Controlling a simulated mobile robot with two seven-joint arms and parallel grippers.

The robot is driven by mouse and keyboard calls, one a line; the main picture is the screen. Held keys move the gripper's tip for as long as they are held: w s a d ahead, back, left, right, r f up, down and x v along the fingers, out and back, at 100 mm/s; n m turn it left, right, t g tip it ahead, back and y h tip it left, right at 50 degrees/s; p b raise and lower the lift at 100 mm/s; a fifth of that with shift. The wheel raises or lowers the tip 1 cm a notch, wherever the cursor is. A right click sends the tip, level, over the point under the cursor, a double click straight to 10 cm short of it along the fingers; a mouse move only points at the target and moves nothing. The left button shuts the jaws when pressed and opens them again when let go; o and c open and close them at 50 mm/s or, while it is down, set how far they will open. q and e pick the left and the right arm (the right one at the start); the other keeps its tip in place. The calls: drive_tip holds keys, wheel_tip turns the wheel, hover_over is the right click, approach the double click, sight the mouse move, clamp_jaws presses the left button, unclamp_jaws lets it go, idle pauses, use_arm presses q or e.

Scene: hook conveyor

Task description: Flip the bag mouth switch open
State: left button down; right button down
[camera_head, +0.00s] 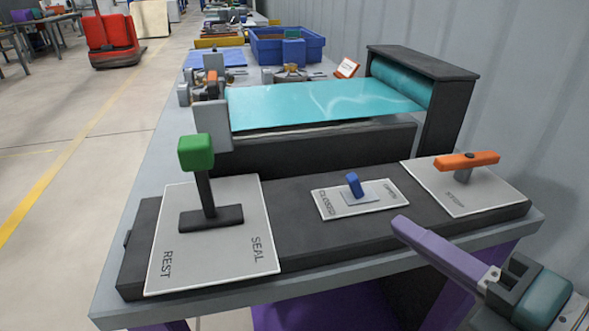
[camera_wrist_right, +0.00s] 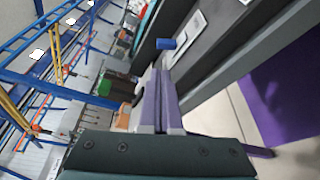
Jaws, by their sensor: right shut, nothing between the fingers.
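The bag mouth switch (camera_head: 354,185) is a small blue lever on a white plate (camera_head: 335,208) marked CLOSED at its left end and OPEN at its right. The lever leans slightly left, toward CLOSED. My right gripper (camera_head: 402,226) is in front of the console, lower right of the switch and apart from it. Its purple fingers are together and empty. In the right wrist view the shut fingertips (camera_wrist_right: 161,76) point toward a blue block (camera_wrist_right: 165,44), likely the switch lever. My left gripper is not in view.
A green-knobbed lever (camera_head: 196,153) stands on the REST/SEAL plate (camera_head: 165,222) at the left. An orange handle (camera_head: 467,160) stands on a plate at the right, close to my right arm. Behind the console is a teal belt (camera_head: 320,102).

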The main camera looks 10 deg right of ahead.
sight(348, 212)
drive_tip(key=shift+a+f, duration=0.1)
idle(0.3)
drive_tip(key=x, duration=1)
